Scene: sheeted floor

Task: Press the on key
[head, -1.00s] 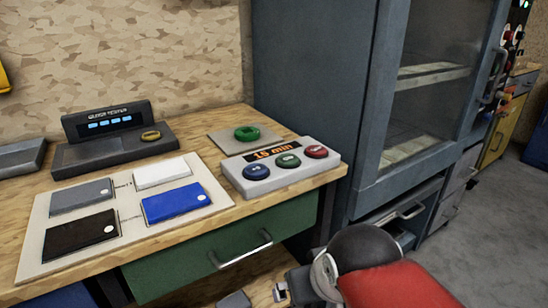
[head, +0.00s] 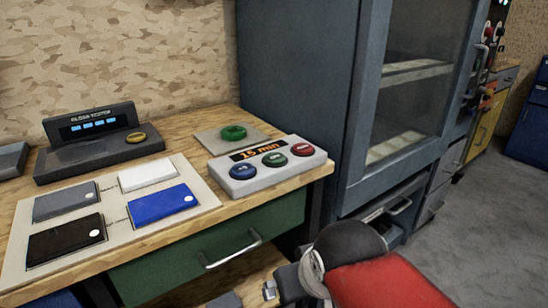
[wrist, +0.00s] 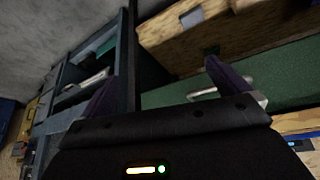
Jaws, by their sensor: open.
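A light grey control box (head: 250,185) with an orange "15 min" display (head: 257,150) sits at the right front corner of the wooden bench. On its top are a blue key (head: 243,171), a green key (head: 275,159) and a red key (head: 303,149); their small labels are too blurred to read. My gripper is low in front of the bench, below and apart from the box; its open, empty dark purple fingers (wrist: 160,72) show in the wrist view. The wrist view shows the green drawer (wrist: 180,92) beyond them, and none of the keys.
A gloss tester (head: 95,140) stands at the back left. A pale board (head: 115,235) holds black, grey, white and blue panels. A green ring (head: 233,132) lies on a plate behind the box. A drawer handle (head: 232,250) juts out. A tall grey cabinet (head: 300,80) stands to the right.

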